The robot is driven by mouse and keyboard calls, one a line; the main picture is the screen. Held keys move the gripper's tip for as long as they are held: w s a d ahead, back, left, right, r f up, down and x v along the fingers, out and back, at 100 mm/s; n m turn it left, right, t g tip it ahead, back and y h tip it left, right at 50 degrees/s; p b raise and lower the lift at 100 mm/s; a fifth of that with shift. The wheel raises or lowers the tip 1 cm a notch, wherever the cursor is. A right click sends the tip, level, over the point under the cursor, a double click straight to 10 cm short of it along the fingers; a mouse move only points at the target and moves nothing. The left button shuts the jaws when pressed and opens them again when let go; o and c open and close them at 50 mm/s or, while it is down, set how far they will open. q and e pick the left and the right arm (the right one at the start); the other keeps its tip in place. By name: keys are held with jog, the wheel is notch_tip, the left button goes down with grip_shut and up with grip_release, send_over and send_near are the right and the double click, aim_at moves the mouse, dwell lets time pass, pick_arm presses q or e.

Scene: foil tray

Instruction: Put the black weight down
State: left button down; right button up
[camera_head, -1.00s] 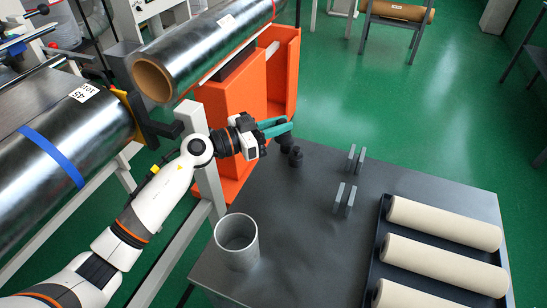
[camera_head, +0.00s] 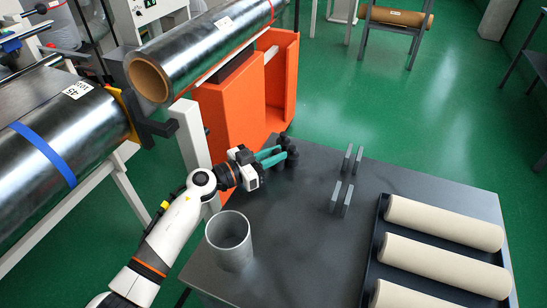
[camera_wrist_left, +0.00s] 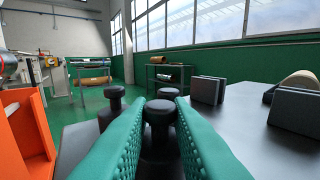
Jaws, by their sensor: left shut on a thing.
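My left gripper (camera_head: 277,157) has teal ribbed fingers and is at the far left corner of the dark table (camera_head: 330,240). In the left wrist view, the gripper (camera_wrist_left: 160,130) is shut on a black weight (camera_wrist_left: 160,112), a knobbed cylinder that looks upright between the fingers. I cannot tell whether its base touches the table. Two more black weights are close by: one to the left (camera_wrist_left: 114,103) and one just behind (camera_wrist_left: 169,93). In the head view, the black weights (camera_head: 291,152) cluster at the fingertips and partly hide one another. My right gripper is not in view.
A grey open cylinder (camera_head: 229,240) stands near the table's left edge. Upright grey plates (camera_head: 348,195) stand mid-table, and a dark tray (camera_head: 372,245) holds cream rolls (camera_head: 445,222) at right. An orange stand (camera_head: 232,115) is beyond the corner. The middle of the table is bare.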

pick_arm(q)
jog(key=shift+r, duration=0.1)
jog(key=c, duration=1.3)
grip_release()
jog(key=shift+s+a, duration=0.15)
jog(key=shift+a, duration=0.1)
jog(key=v, duration=1.1)
jog(key=shift+s+a, duration=0.2)
